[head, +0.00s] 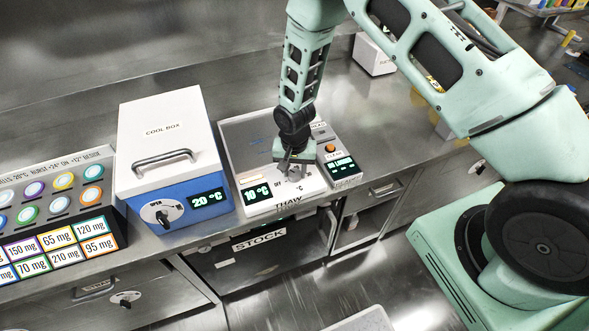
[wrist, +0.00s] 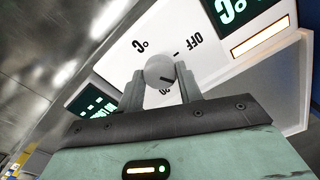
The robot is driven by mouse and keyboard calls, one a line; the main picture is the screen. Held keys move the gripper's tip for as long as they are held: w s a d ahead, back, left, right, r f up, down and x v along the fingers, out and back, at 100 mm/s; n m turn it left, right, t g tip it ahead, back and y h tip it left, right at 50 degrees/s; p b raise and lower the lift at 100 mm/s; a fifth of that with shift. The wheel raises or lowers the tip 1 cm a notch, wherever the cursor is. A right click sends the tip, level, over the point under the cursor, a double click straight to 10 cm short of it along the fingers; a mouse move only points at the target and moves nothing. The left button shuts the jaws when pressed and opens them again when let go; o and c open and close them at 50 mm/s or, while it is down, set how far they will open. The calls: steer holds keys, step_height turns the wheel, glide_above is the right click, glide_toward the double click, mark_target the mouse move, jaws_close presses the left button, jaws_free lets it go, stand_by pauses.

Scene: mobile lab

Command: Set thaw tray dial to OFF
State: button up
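The thaw tray (head: 229,151) is a white unit with a shallow metal pan, between the cool box and a small panel. Its display (head: 257,192) reads 10 °C. My gripper (head: 294,168) points down at its front right corner and largely hides the dial in the head view. In the wrist view the round grey dial knob (wrist: 158,70) sits between my two fingers (wrist: 159,88), which appear to touch both its sides. The OFF label (wrist: 190,47) is up and right of the knob. A dark mark on the knob points to the lower right, away from OFF.
The blue and white cool box (head: 167,110), showing 20 °C, stands left of the tray. A panel with an orange button (head: 330,148) stands close on the right. Colourful labelled racks (head: 60,215) are at far left. The counter right of the panel is mostly clear.

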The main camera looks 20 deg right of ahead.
mark_target(294, 173)
steer(key=shift+n+b, duration=0.3)
steer(key=shift+b, duration=0.05)
steer(key=n+b, duration=0.1)
steer(key=n, duration=0.1)
steer(key=shift+f+n+b, duration=0.15)
steer(key=shift+n+b, duration=0.25)
steer(key=n+b, duration=0.1)
steer(key=n, duration=0.1)
steer(key=shift+n, duration=0.4)
steer(key=n+b, duration=0.2)
steer(key=n, duration=0.3)
steer(key=shift+n, duration=0.3)
steer(key=o, duration=1)
steer(key=shift+r, duration=0.25)
step_height(294, 173, up, 17)
steer(key=b, duration=0.2)
steer(key=shift+r+b, duration=0.15)
steer(key=shift+b, duration=0.2)
